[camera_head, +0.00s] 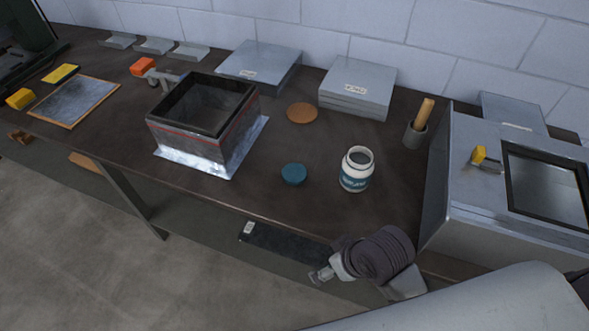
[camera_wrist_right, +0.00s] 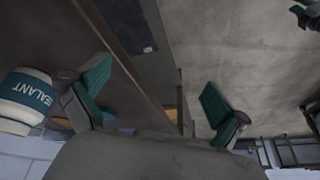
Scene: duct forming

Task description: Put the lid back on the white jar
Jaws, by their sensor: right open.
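The white jar (camera_head: 357,169) stands upright and open-topped on the bench, with a blue-green label. It also shows at the left edge of the right wrist view (camera_wrist_right: 24,98), its label partly reading "SEALANT". A round blue lid (camera_head: 294,174) lies on the bench to the left of the jar, apart from it. My right gripper (camera_wrist_right: 157,95) is open and empty, its teal-tipped fingers wide apart, beside the jar and near the bench's front edge. A small dark teal shape in the top right corner of the wrist view looks like my left gripper (camera_wrist_right: 306,16); its jaws are unclear.
A dark open box (camera_head: 186,139) sits on a shiny sheet left of the lid. A brown disc (camera_head: 302,113) lies behind the lid. A cup with a wooden handle (camera_head: 416,133) and a metal cabinet (camera_head: 437,197) stand right of the jar. Bench between lid and jar is clear.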

